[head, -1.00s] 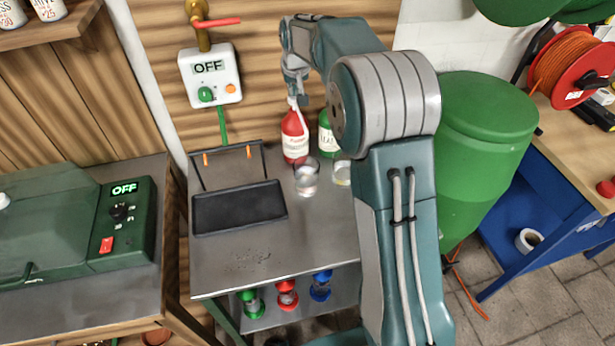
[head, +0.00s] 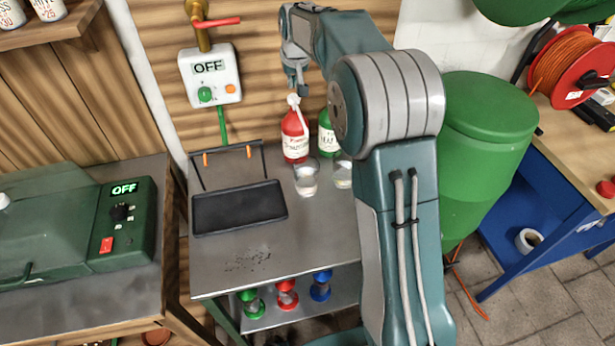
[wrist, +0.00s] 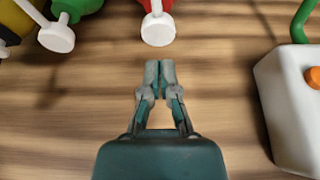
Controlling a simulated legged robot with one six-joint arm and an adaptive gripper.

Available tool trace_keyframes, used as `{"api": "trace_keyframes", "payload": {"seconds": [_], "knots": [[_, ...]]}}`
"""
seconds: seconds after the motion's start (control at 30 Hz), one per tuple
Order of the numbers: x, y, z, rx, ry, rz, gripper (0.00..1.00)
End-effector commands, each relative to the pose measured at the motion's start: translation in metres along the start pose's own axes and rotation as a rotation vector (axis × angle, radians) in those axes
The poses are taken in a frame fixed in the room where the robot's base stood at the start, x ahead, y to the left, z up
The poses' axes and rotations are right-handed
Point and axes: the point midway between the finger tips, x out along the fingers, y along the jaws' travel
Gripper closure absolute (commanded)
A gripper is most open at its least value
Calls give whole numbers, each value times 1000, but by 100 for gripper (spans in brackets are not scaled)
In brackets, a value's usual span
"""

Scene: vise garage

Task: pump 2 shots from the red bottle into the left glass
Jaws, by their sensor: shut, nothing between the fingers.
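The red bottle (head: 295,138) stands upright at the back of the metal table, with a white pump head (head: 293,100) on top. The left glass (head: 306,180) stands in front of it, with something pale low inside; the amount is too small to tell. A second glass (head: 342,174) stands to its right, partly behind my arm. My gripper (head: 298,88) is shut and empty, just above and behind the pump head. In the wrist view my shut fingertips (wrist: 160,66) are apart from the white pump head (wrist: 158,29) of the red bottle.
A green bottle (head: 327,135) stands right of the red one, partly hidden by my arm. A black tray (head: 238,208) lies at the left of the table. A white switch box (head: 210,76) reading OFF hangs on the wall.

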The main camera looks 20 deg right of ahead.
Motion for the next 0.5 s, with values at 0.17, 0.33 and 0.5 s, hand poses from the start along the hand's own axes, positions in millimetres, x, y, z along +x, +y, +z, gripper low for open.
{"api": "trace_keyframes", "payload": {"seconds": [0.17,0.33,0.5], "knots": [[-15,0,-7,0,2,0,100],[-29,0,-12,0,2,0,100],[-42,0,-18,0,2,0,100]]}}
